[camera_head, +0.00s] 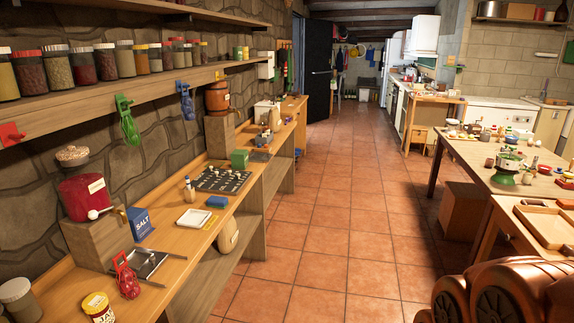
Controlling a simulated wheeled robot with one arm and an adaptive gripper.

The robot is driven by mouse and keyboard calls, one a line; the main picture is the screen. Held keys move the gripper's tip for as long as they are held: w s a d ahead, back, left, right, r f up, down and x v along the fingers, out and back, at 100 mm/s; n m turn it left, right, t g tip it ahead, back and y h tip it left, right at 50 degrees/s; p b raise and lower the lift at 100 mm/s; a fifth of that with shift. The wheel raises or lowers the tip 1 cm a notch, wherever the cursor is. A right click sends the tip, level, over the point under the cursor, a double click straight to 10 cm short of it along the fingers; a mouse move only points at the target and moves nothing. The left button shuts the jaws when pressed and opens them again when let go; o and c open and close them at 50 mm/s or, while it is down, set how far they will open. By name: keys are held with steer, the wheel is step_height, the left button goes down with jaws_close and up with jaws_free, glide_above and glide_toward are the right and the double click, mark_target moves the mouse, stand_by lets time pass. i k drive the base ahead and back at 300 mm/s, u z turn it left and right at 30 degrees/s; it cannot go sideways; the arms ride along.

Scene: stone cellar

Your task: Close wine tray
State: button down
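I cannot make out a wine tray for certain in the head view. A shallow wooden tray (548,233) lies on the table at the right edge, but I cannot tell whether it is the one named. My gripper is not in view. Copper-coloured rounded parts with dark discs fill the bottom right corner and look like links of my arm; they hide part of the floor and the area below the right table.
A long wooden counter (172,238) with a red canister (88,197) and a salt box (140,224) runs along the left wall, under a shelf of jars. A cluttered table (465,152) stands right. The tiled floor (330,225) between is clear toward a dark open door (318,70).

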mark_target(264, 157)
steer(key=i, duration=3.6)
steer(key=u, duration=1.55)
